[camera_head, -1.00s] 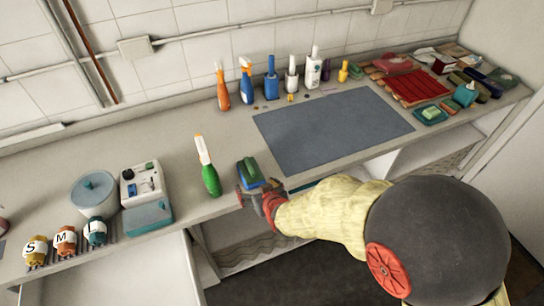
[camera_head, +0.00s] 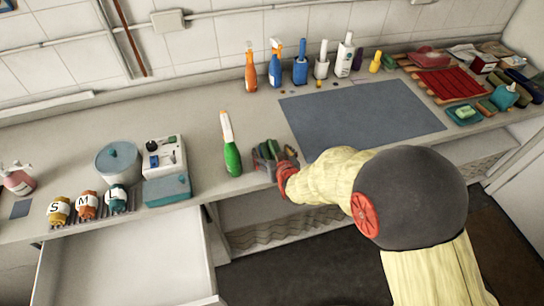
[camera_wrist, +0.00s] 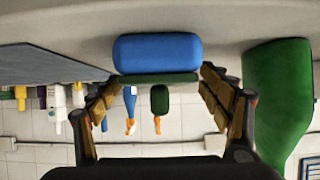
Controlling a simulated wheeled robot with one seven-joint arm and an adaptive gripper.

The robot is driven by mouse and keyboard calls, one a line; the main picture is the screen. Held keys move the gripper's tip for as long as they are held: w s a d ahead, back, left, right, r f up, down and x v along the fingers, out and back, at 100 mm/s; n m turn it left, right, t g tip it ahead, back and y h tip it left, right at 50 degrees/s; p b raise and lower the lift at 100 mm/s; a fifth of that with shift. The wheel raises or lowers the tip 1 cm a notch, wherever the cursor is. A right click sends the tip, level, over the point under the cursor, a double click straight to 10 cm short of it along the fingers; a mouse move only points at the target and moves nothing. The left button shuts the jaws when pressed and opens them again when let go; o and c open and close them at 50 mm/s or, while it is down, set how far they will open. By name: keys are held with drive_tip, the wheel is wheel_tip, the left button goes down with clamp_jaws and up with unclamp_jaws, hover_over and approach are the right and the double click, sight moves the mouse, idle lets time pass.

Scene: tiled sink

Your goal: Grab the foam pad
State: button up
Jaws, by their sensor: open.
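The foam pad is a blue block with a green plate and green grip on it, lying on the counter near its front edge. In the wrist view, which is upside down, the blue block (camera_wrist: 157,52) is straight ahead. My gripper (camera_wrist: 160,80) is open, with one finger on each side of the pad's green part. Gaps show between the fingers and the pad. In the head view my gripper (camera_head: 272,158) is at the pad and hides most of it; only a bit of green (camera_head: 268,148) shows.
A green bottle (camera_head: 230,152) stands close to the left of my gripper. A dark blue mat (camera_head: 360,115) lies to the right. Several bottles line the wall behind. A teal-lidded pot (camera_head: 118,160) and an open drawer (camera_head: 130,260) are at the left.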

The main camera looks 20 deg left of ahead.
drive_tip(key=c, duration=0.3)
drive_tip(key=c, duration=1)
